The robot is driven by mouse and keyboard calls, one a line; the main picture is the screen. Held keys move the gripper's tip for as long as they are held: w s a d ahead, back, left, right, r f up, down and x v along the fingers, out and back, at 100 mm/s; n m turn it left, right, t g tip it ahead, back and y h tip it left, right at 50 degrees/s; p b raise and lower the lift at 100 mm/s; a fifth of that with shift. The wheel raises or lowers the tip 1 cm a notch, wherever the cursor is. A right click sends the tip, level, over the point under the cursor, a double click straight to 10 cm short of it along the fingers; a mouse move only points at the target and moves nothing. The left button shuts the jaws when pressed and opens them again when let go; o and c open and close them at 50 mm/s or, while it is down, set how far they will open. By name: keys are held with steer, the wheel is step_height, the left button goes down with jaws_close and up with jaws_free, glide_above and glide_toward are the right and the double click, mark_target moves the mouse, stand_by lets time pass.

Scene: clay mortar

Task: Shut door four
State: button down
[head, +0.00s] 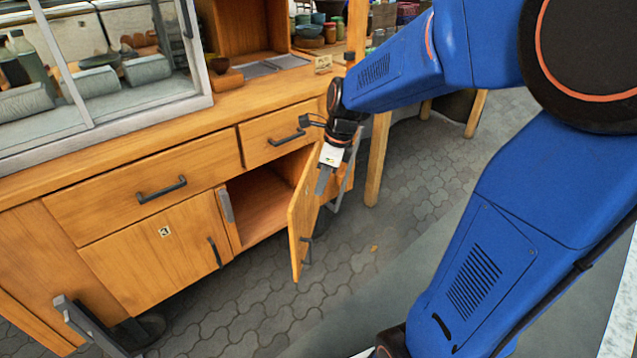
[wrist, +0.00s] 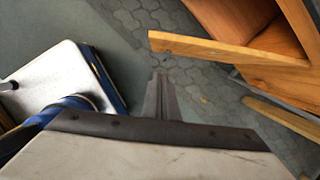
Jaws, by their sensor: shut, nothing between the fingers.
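The open door (head: 303,212) swings out from the right-hand compartment of the wooden cabinet and stands well away from its frame. I take it as door four; its number cannot be read. Its dark handle (head: 307,248) is on the outer face, to the right. The door's wooden edge (wrist: 225,50) also shows in the wrist view. My gripper (head: 322,182) is shut and empty, close to the outer face side of the door. In the wrist view its fingertips (wrist: 159,80) point over the floor, and a gap shows between them and the door.
A shut door (head: 160,250) marked 3 is to the left. Two shut drawers, the wide drawer (head: 150,185) and the small drawer (head: 285,135), sit above. A wooden leg (head: 378,160) stands right of my gripper. Paved floor (head: 345,245) is clear in front of the door.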

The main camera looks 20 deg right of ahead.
steer(key=w+a+f, duration=0.3)
steer(key=a+f, duration=0.1)
steer(key=f, duration=0.2)
steer(key=shift+a+f, duration=0.35)
steer(key=shift+w+a, duration=0.1)
steer(key=shift+w, duration=0.05)
steer(key=w+a, duration=1.3)
steer(key=w, duration=0.1)
steer(key=shift+a, duration=0.2)
